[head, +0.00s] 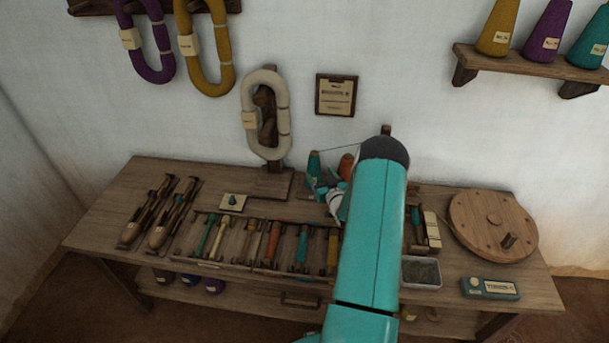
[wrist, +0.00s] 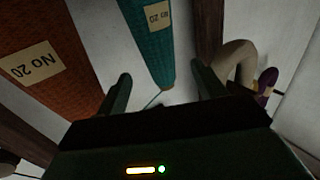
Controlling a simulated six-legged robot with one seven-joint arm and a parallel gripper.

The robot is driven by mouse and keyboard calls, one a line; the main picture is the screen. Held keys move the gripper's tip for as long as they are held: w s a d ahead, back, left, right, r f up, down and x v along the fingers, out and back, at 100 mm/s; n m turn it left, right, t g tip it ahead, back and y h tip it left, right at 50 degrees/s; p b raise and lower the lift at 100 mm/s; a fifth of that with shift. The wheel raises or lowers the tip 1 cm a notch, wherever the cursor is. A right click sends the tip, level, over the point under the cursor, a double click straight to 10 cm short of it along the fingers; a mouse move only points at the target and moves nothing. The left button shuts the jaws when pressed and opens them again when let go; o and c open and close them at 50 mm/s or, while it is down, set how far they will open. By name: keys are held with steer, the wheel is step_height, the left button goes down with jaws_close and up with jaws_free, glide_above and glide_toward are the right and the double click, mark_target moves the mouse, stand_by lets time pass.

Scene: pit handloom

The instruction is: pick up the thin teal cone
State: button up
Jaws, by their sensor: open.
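A thin teal cone (wrist: 150,40) with a pale "No 20" label shows in the wrist view, its narrow end pointing down in the picture, between the lines of my two fingers. My gripper (wrist: 161,80) is open, with one dark finger to each side of the cone's narrow end. I cannot tell whether either finger touches it. In the head view the teal cone (head: 314,166) stands at the back of the bench, left of my arm.
An orange cone (wrist: 45,70) stands close to the left finger in the wrist view. In the head view the orange cone (head: 346,165) is partly hidden by my arm. The bench (head: 120,200) holds several shuttles and bobbins, a metal tray (head: 421,272) and a round wooden disc (head: 493,225).

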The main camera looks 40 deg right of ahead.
mark_target(317, 167)
steer(key=shift+s+f, duration=0.15)
steer(key=shift+w, duration=0.25)
steer(key=shift+w+d+f, duration=0.1)
steer(key=shift+w+d, duration=0.05)
steer(key=shift+w, duration=0.35)
steer(key=x, duration=0.6)
steer(key=shift+d+r, duration=0.1)
steer(key=shift+r, duration=0.2)
steer(key=shift+s, duration=0.1)
steer(key=shift+c, duration=0.4)
steer(key=c, duration=1.3)
steer(key=shift+o, duration=0.2)
steer(key=shift+r, duration=0.15)
